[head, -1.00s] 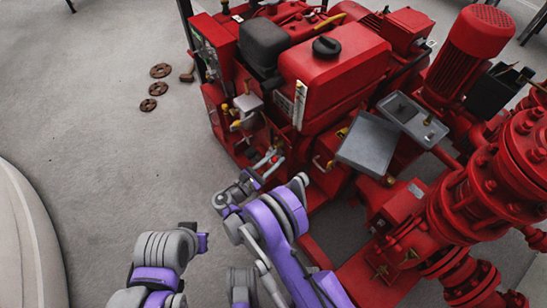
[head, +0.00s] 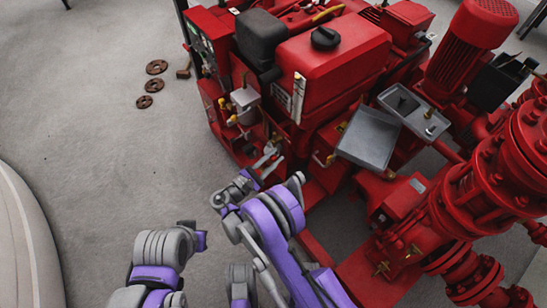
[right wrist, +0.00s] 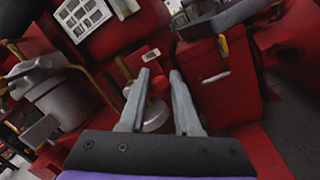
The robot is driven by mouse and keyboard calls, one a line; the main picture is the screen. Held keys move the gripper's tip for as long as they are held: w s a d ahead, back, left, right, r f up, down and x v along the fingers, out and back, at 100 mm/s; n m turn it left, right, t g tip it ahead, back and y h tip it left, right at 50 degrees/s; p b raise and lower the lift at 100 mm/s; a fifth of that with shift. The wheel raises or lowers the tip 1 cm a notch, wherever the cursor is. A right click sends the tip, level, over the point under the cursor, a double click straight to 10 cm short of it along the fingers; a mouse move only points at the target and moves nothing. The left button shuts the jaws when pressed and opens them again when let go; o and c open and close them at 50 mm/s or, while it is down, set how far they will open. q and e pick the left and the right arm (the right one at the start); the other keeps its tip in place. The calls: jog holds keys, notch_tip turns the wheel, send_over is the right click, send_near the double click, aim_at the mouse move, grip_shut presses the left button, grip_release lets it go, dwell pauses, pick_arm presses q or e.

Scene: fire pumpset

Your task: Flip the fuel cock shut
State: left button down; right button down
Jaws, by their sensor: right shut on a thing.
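My right gripper (head: 268,156) is low at the near side of the red engine (head: 330,70), below the grey fuel filter bowl (head: 244,102). In the right wrist view its two grey fingers (right wrist: 159,75) stand a little apart around a small red knob (right wrist: 158,82), with a silver round part (right wrist: 156,118) just behind. The gripper is shut on this small part; I cannot tell for sure that it is the fuel cock. The filter bowl also shows in the right wrist view (right wrist: 62,98), left of the fingers. My left arm shows at the bottom left; its gripper is not visible.
Thin yellow pipes (right wrist: 93,88) run left of the fingers. Rusty rings (head: 156,67) lie on the floor at the left, where there is free room.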

jog(key=shift+f, duration=0.1)
jog(key=c, duration=0.6)
grip_release()
jog(key=shift+w, duration=0.1)
jog(key=p+v, duration=0.1)
jog(key=v, duration=1)
jog(key=shift+p, duration=0.4)
